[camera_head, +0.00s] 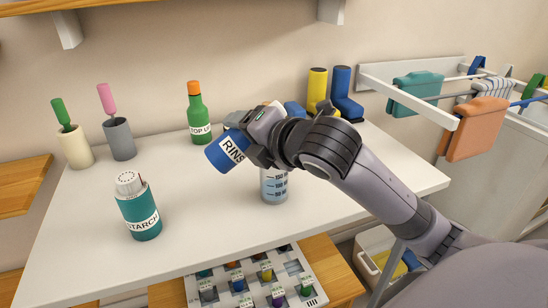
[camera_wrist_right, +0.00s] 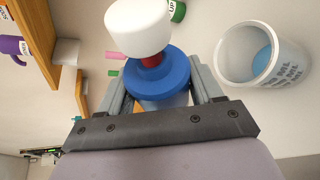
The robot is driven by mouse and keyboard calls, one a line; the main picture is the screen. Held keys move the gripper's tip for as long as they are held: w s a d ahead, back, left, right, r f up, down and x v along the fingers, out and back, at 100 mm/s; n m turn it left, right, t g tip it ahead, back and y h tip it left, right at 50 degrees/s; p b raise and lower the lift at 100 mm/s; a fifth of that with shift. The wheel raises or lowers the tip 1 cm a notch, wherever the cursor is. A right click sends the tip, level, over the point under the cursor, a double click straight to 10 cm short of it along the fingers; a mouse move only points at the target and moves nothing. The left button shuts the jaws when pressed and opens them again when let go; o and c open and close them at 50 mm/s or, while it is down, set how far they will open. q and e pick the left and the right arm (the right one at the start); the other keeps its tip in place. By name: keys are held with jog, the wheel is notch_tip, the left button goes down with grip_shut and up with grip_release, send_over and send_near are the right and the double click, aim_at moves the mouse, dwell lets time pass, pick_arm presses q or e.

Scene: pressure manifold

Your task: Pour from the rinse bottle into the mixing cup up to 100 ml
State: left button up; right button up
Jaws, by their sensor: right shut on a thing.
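The rinse bottle (camera_head: 226,152) is blue with a white label. My right gripper (camera_head: 247,128) is shut on it and holds it tilted above the white table, its base toward the lower left. In the right wrist view the bottle (camera_wrist_right: 160,90) sits between the fingers, with a red neck and a white top. The mixing cup (camera_head: 274,187) stands upright on the table below and right of the bottle, partly hidden by my wrist. The cup (camera_wrist_right: 262,55) shows blue liquid inside in the right wrist view; its level against the marks is unclear. My left gripper is out of view.
A teal starch bottle (camera_head: 138,207) stands front left. A green bottle (camera_head: 197,113) and two holders, cream (camera_head: 76,148) and grey (camera_head: 119,139), stand behind. Yellow (camera_head: 317,88) and blue (camera_head: 345,94) boot-shaped things stand back right. An open drawer (camera_head: 302,262) of small bottles is below the front edge.

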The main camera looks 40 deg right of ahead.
pick_arm(q)
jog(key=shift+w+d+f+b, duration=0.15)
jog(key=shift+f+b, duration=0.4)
jog(key=shift+b, duration=0.3)
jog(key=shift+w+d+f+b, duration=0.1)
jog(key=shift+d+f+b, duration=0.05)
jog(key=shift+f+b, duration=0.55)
pick_arm(e)
jog(key=shift+d+r+m+y, duration=0.15)
jog(key=shift+r+m+y, duration=0.25)
jog(key=shift+m, duration=0.4)
dwell(1.0)
pick_arm(q)
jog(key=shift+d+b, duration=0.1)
jog(key=shift+b, duration=0.5)
pick_arm(e)
jog(key=shift+d+m+t, duration=0.1)
jog(key=shift+m+t, duration=0.2)
dwell(0.3)
